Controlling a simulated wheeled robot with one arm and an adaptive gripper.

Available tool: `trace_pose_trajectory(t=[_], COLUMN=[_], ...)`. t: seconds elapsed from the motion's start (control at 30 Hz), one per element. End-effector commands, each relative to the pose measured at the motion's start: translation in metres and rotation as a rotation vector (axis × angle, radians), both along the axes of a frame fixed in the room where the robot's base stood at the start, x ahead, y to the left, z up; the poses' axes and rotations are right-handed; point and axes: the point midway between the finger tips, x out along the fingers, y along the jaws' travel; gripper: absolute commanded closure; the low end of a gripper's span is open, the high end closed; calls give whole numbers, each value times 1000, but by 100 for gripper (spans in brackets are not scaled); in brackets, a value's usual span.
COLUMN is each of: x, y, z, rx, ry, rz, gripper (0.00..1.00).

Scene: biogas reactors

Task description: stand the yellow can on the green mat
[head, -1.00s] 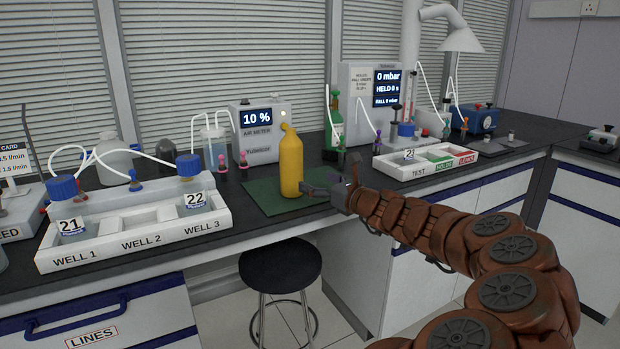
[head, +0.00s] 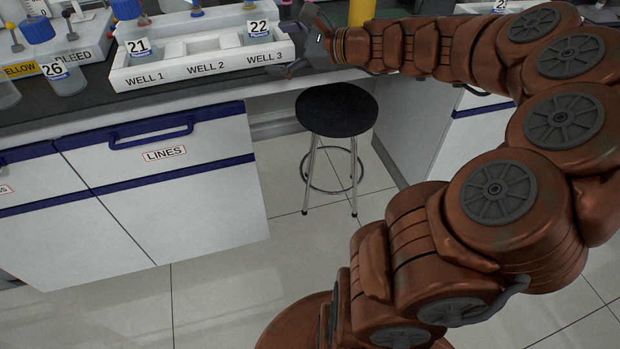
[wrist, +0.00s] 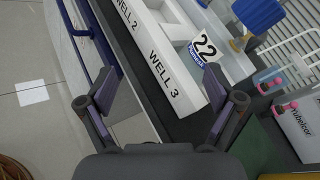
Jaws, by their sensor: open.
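The yellow can (head: 361,9) shows only as a yellow strip at the top edge of the head view, behind my arm. Its top is cut off and its base is hidden by my arm. My gripper (head: 288,44) is open and empty, to the left of the can, beside the right end of the well tray. In the wrist view my gripper (wrist: 160,98) has its fingers spread, with nothing between them.
The white well tray (head: 150,76) holds jars 21 and 22 and lies close to my gripper. A black stool (head: 337,110) stands below the counter's front edge. Drawers (head: 170,165) are at the left. The floor before them is clear.

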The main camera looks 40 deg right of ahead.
Motion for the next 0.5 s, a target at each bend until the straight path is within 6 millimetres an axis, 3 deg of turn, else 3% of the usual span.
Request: trace_pose_trajectory(t=[0.03,0.1,0.2,0.33,0.4,0.5], x=[-5,-21,-56,-119,-154,-206], y=[45,98,162,215,227,229], z=[-8,-26,-55,-98,-119,-145], rx=[-102,-244,-454,-704,-831,-995], ry=[11,25,35,51,59,77], rz=[120,286,538,867,1038,1281], gripper=[9,9,9,9,9,9])
